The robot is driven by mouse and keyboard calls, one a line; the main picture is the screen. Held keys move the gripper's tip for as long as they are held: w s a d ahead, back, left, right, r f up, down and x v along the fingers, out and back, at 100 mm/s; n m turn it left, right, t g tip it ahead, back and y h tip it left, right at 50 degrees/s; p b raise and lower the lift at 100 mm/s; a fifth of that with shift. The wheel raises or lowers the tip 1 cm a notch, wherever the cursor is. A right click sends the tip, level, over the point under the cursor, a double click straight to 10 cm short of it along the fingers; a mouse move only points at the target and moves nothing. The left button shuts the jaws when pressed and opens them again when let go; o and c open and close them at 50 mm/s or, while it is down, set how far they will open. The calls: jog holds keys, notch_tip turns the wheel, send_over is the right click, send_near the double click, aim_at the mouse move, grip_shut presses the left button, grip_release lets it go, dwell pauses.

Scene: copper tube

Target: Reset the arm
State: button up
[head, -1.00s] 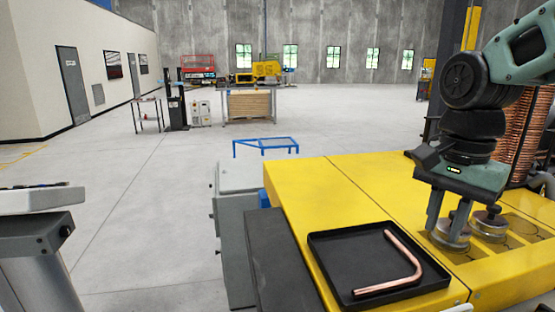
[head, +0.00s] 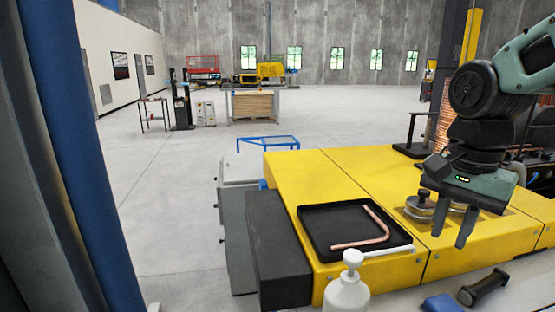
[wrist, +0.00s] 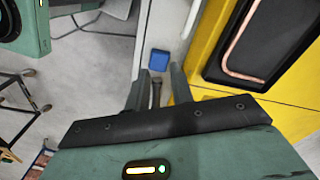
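My gripper (head: 450,226) hangs over the yellow bench, to the right of the black tray, with its fingers pointing down. Its two fingers stand apart and hold nothing that I can see. In the wrist view the fingers (wrist: 158,88) also show apart. The bent copper tube (head: 379,221) lies in the black tray (head: 307,232) on the yellow bench (head: 395,172). The tube also shows in the wrist view (wrist: 234,43), at the upper right, away from the fingers.
A white pump bottle (head: 347,294) stands at the front, overlapping the bench's near edge in the picture. Round metal discs (head: 421,206) lie on the bench behind my gripper. A blue post (head: 85,170) fills the left side. Open concrete floor (head: 175,205) lies left of the bench.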

jog(key=s+d+f+n+t, duration=0.2)
jog(key=d+f+n, duration=0.3)
jog(key=f+n, duration=0.55)
jog(key=s+a+f+n+g+b, duration=0.1)
jog(key=s+a+f+n+b, duration=0.2)
jog(key=s+a, duration=0.3)
jog(key=s+a+f+n+g+b, duration=0.1)
jog(key=s+a+f+n+b, duration=0.3)
jog(key=s+a, duration=0.3)
jog(key=a+b, duration=0.1)
jog(key=a, duration=0.3)
jog(key=shift+s+a+n+y, duration=0.3)
jog(key=shift+a+n, duration=0.05)
jog(key=shift+d, duration=0.1)
